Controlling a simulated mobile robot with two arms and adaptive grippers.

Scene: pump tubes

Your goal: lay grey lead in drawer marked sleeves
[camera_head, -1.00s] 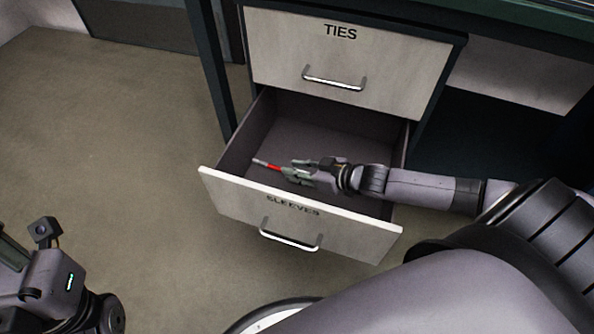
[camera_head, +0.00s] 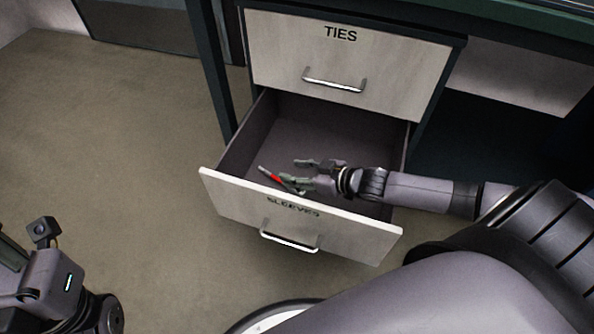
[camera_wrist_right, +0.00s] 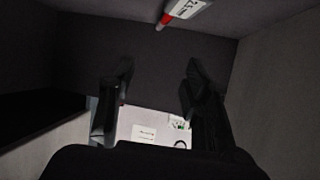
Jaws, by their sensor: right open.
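The lead, a thin piece with a red section (camera_head: 276,179) and a grey end, lies slanted in the drawer marked SLEEVES (camera_head: 225,192), near its front left. It also shows at the top of the right wrist view (camera_wrist_right: 168,18), with a white printed label at its far part. The drawer is pulled open. My right gripper (camera_head: 291,172) is inside the drawer, open, with its fingers apart and nothing between them in the wrist view. One finger overlaps the lead's near end in the head view; I cannot tell whether they touch. My left gripper (camera_head: 50,278) is at the lower left, its fingertips unclear.
The drawer marked TIES (camera_head: 345,60) is shut just above the open one. The drawer's walls and front panel surround my right gripper. A pale panel with small labels (camera_wrist_right: 150,125) shows low in the wrist view. The floor (camera_head: 120,150) to the left is clear.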

